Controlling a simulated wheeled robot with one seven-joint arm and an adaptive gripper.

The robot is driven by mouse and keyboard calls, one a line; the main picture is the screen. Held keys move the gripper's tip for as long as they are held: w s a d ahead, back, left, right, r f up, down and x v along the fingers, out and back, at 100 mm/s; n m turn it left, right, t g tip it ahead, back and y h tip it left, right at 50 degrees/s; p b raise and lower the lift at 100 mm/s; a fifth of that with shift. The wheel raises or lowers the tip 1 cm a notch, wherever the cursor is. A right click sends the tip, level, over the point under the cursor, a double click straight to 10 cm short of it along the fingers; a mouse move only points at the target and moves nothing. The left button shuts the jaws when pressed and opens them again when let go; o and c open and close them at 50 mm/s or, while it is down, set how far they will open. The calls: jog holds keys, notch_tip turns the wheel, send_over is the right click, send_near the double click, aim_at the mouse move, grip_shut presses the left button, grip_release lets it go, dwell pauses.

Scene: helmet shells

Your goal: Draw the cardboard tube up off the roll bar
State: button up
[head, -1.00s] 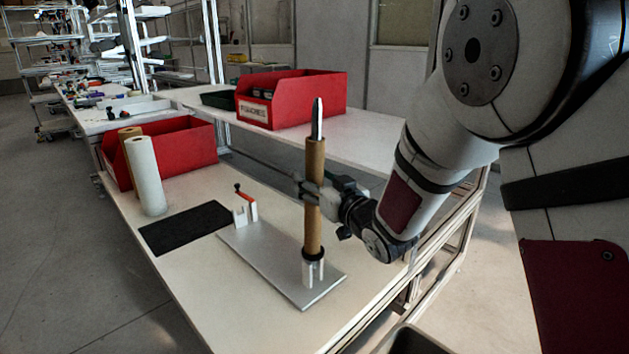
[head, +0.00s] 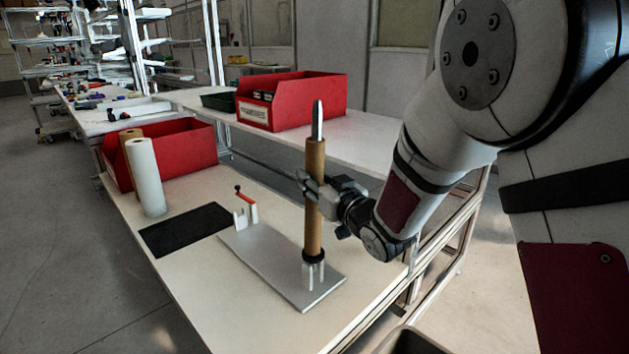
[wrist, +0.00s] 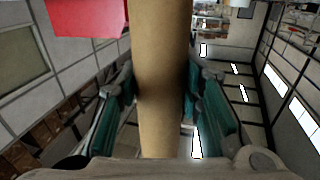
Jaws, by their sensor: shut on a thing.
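The brown cardboard tube (head: 315,160) stands upright around the roll bar (head: 317,118), whose pointed metal tip sticks out of the tube's top. The tube's lower end is at the dark collar of the silver holder (head: 313,272) on the metal base plate (head: 260,252). My gripper (head: 314,192) is shut on the tube a little above its middle, coming from the right. In the wrist view the tube (wrist: 160,75) fills the centre, with a teal finger pad on each side of it. The bar inside the tube is hidden.
A clamp with a red lever (head: 245,205) stands at the plate's far end. A black mat (head: 186,228), a white roll (head: 146,177) and a red bin (head: 185,150) are on the left. Another red bin (head: 300,97) sits on the raised shelf behind. The air above the bar is clear.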

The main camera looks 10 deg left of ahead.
jog(key=shift+s+d+r+p, duration=0.1)
jog(key=shift+r+p, duration=1.65)
jog(key=shift+r, duration=1.7)
jog(key=shift+s+d+r+p, duration=0.1)
jog(key=shift+r+p, duration=1.65)
jog(key=shift+r, duration=1.7)
jog(key=shift+d+r+p, duration=0.1)
jog(key=shift+r+p, duration=2.45)
jog(key=shift+r, duration=1.9)
notch_tip(320, 180, up, 5)
jog(key=p, duration=0.3)
send_over(320, 120)
jog(key=shift+w+a, duration=0.2)
jog(key=shift+w, duration=0.15)
jog(key=shift+r, duration=0.1)
